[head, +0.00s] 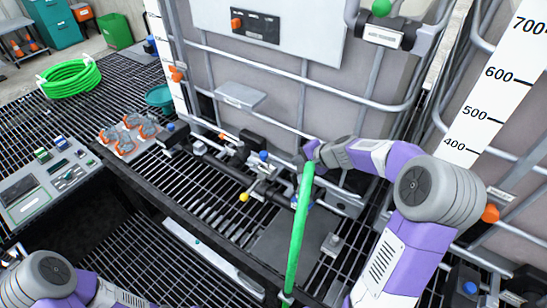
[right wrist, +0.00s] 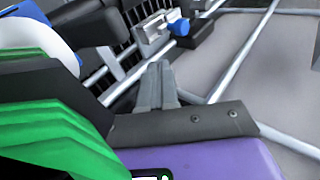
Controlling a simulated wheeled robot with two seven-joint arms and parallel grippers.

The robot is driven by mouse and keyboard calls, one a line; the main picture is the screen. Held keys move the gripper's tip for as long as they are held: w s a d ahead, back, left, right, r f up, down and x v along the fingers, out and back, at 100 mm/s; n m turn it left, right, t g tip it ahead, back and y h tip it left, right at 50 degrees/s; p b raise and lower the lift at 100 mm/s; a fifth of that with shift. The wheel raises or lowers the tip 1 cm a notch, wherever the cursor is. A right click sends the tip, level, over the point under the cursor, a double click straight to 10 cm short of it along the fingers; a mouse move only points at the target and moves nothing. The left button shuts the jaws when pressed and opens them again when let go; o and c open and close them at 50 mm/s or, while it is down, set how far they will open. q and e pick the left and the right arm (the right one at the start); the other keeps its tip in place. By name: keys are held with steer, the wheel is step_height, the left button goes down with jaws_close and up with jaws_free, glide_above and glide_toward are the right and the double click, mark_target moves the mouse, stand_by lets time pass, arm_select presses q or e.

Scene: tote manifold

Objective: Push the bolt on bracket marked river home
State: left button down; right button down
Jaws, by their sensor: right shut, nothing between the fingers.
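In the right wrist view a small metal bracket (right wrist: 152,36) carries a bolt with a blue knob (right wrist: 180,26). No "river" mark can be read, so I cannot tell whether this is the named bracket. My right gripper (right wrist: 157,85) is shut and empty, its fingertips pointing towards the bracket and apart from it in the picture. In the head view my right gripper (head: 309,152) is at the tank cage, its fingers largely hidden by the green hose. My left arm shows at the bottom left; its gripper is out of view.
An upright green hose (head: 298,230) stands close by my right gripper. Pipework with a yellow knob (head: 244,197) lies to its left. The caged tank (head: 270,80) rises behind. A control panel (head: 45,185) and orange-handled parts (head: 130,133) are at the left.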

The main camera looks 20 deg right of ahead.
mark_target(261, 157)
arm_select(q)
steer(key=shift+r+p, duration=0.65)
steer(key=shift+r, duration=0.05)
arm_select(e)
steer(key=shift+w+a+r+x, duration=0.1)
steer(key=shift+w+r+x, duration=0.2)
steer(key=shift+x, duration=1.85)
steer(key=shift+w+a+r+x, duration=0.1)
steer(key=shift+w+r+x, duration=0.25)
steer(key=shift+x, duration=1.8)
steer(key=shift+w+a+r+x, duration=0.2)
steer(key=shift+r+x, duration=0.1)
steer(key=shift+x, duration=1.85)
